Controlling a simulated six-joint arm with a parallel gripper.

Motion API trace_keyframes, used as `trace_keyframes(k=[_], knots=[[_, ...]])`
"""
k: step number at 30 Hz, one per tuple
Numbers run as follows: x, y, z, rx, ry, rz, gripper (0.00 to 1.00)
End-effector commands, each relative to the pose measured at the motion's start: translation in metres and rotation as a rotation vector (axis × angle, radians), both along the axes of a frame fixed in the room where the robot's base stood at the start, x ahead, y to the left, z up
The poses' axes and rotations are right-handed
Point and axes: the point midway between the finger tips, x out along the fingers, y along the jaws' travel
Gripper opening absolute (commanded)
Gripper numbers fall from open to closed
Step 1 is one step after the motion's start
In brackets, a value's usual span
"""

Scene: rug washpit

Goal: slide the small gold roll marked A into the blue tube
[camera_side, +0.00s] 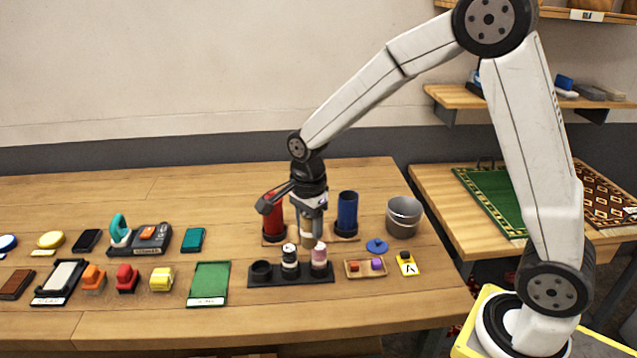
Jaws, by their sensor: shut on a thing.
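My gripper (309,234) points down over the middle of the table, between the red tube and the blue tube (347,210). It is shut on a small gold roll (308,241), whose tan lower end shows below the fingers. The letter on the roll cannot be read. The blue tube stands upright on a wooden base to the right of my gripper. Its mouth faces up, and the roll is outside it. The roll is held behind the black rack (300,280); whether it is clear of the rack cannot be told.
The rack has a dark empty-looking cup (262,270), a black-and-white roll (290,258) and a pink roll (319,260). A red tube (272,218) stands left of my gripper. A grey bucket (404,217), a blue ring (377,246) and a small wooden tray (366,268) lie right.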

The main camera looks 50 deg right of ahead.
Motion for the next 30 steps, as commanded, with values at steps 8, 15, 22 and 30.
trace_keyframes(k=[8, 15, 22, 30], knots=[[0.036, -0.079, 0.006, 0.0, 0.0, -0.174, 0.0], [0.052, -0.157, 0.011, 0.0, -0.001, -0.325, 0.0], [0.054, -0.206, 0.014, 0.0, -0.001, -0.415, 0.0], [0.053, -0.221, 0.015, 0.0, 0.0, -0.441, 0.0]])
